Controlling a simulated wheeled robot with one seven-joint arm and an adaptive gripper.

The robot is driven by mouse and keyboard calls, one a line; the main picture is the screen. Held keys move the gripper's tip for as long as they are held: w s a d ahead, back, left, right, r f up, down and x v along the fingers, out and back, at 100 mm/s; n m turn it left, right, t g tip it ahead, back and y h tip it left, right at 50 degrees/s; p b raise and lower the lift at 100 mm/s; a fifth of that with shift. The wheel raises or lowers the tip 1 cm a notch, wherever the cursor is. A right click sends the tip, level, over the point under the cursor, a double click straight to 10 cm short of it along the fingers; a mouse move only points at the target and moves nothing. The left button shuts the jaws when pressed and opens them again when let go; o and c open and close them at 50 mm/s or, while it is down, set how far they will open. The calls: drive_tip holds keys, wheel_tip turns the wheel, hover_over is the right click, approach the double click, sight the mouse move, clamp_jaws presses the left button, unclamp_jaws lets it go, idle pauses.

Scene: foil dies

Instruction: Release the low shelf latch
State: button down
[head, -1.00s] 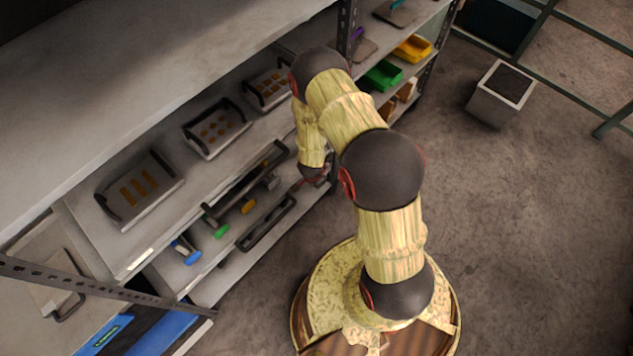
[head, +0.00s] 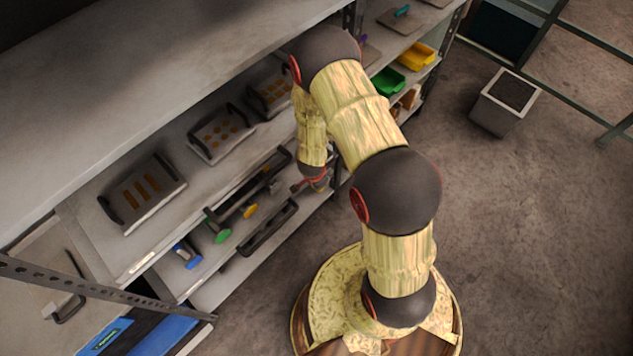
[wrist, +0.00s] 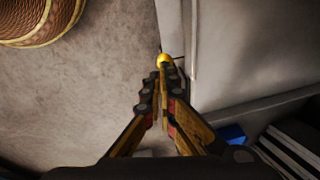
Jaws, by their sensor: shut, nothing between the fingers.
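My gripper (head: 298,188) is at the right end of the low shelf, by the shelf's right post, partly hidden by my arm in the head view. In the wrist view my gripper (wrist: 163,78) is shut and empty, its fingers together. A small yellow knob (wrist: 164,60) shows right at the fingertips, beside a pale shelf edge; I cannot tell whether they touch. On the low shelf in the head view are a yellow-tipped piece (head: 250,211), a green one (head: 222,236) and a blue one (head: 187,256). I cannot tell for sure which part is the latch.
Trays with brown pieces (head: 148,190) stand on the shelf above. A dark bar handle (head: 268,228) runs along the low shelf's front. Green (head: 387,82) and yellow bins (head: 415,57) stand beyond the post.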

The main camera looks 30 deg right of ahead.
drive_tip(key=shift+v, duration=1.95)
drive_tip(key=shift+f, duration=0.1)
